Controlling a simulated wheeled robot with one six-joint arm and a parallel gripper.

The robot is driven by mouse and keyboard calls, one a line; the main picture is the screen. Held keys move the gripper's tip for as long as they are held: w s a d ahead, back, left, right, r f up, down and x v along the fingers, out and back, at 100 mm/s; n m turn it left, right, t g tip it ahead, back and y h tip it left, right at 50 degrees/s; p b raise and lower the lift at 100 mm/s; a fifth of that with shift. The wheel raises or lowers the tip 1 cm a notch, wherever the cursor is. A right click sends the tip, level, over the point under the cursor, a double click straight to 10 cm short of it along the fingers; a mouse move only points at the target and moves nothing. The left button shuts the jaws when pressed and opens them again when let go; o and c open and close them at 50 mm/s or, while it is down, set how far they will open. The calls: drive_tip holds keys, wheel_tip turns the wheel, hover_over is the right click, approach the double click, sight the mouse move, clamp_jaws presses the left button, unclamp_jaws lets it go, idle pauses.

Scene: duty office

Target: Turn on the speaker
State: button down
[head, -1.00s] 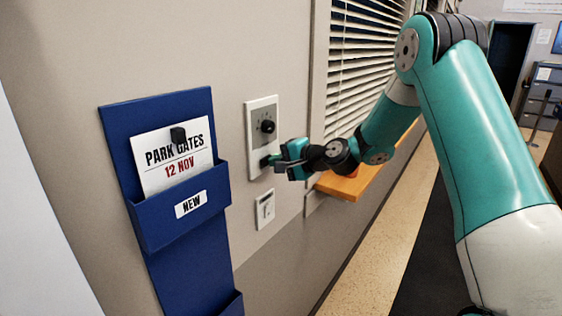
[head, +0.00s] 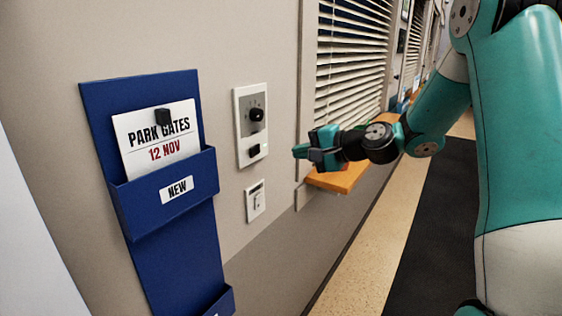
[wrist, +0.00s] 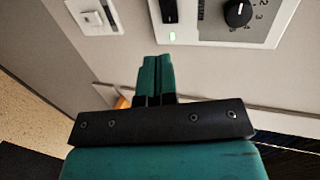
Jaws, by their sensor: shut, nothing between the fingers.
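The speaker control is a white-framed wall panel (head: 238,140) with a grey face. It carries a round black knob (head: 257,115) and a black switch (head: 254,150) below the knob. In the wrist view the knob (wrist: 238,13), with numbers around it, and the black switch (wrist: 169,10) are partly cut off by the top edge.
A smaller white switch plate (head: 255,201) is on the wall below the panel. A blue wall pocket (head: 160,215) with a card hangs to the left. A wooden ledge (head: 340,179) juts out under the blinds (head: 350,60), below my arm.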

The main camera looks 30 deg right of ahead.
drive_tip(key=shift+b+v, duration=0.3)
drive_tip(key=shift+v, duration=1.35)
drive_tip(key=s+a+f+n+g, duration=0.1)
drive_tip(key=s+a+n+g, duration=0.4)
drive_tip(key=a, duration=0.4)
drive_tip(key=s+a+n+g, duration=0.3)
drive_tip(key=s+a+n, duration=0.25)
drive_tip(key=a, duration=0.25)
drive_tip(key=s+a+f+n+g+h, duration=0.1)
drive_tip(key=s+n, duration=0.3)
drive_tip(key=s, duration=0.4)
drive_tip(key=s+a+f+n+g+h, duration=0.1)
drive_tip(key=s+a+n+g+h, duration=0.1)
drive_tip(key=s, duration=0.7)
drive_tip(key=shift+s+f+n+g+h, duration=0.25)
drive_tip(key=shift+n+g, duration=0.45)
drive_tip(key=shift+n, duration=0.35)
drive_tip(key=shift+a, duration=0.1)
